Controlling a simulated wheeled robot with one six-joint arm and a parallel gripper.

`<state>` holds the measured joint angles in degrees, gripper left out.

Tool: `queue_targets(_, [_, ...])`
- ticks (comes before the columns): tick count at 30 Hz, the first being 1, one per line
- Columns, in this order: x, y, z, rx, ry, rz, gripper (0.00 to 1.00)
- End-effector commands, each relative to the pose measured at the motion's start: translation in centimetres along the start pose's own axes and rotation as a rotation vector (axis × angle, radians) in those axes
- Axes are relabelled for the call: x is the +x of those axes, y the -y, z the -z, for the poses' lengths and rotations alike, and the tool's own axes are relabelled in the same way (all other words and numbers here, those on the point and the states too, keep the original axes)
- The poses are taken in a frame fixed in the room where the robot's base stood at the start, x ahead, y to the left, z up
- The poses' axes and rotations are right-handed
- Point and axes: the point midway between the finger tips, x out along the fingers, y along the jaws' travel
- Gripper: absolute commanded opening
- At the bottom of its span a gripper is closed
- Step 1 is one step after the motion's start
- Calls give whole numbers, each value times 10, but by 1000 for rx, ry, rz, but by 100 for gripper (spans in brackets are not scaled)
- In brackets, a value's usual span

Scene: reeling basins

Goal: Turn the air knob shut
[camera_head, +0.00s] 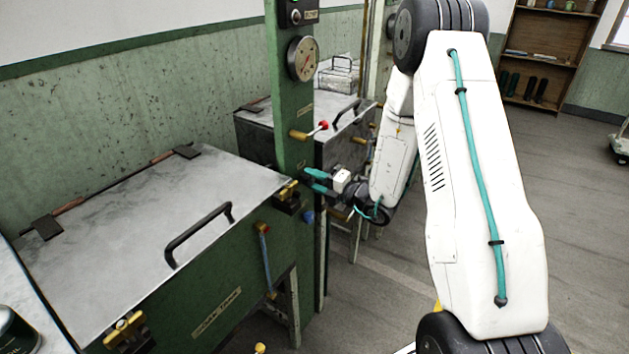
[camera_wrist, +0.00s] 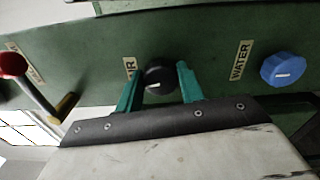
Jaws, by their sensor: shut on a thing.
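The air knob (camera_wrist: 159,77) is a round black knob with a white pointer mark, on the green post in the wrist view. Its label (camera_wrist: 130,70) is partly covered by a finger, with only the last letters showing. My gripper (camera_wrist: 157,84) has its teal fingers on either side of the knob, shut on it. In the head view my gripper (camera_head: 313,180) reaches the post from the right, and I cannot make out the knob there. The pointer mark is on the lower side of the knob as the wrist camera sees it.
A blue water knob (camera_wrist: 283,69) sits to the right of the air knob. A red-tipped lever (camera_wrist: 13,65) sticks out at the left. In the head view, a gauge (camera_head: 303,58) is higher on the green post (camera_head: 290,110). A lidded basin (camera_head: 130,210) stands left.

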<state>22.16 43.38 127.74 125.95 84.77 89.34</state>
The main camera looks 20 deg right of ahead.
Motion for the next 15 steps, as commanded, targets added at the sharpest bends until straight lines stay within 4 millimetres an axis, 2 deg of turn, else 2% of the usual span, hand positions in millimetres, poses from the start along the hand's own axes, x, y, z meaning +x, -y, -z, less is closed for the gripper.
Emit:
queue_targets(6, [0,1,0,99,1,1,15])
queue_targets(15, [0,1,0,151,1,1,15])
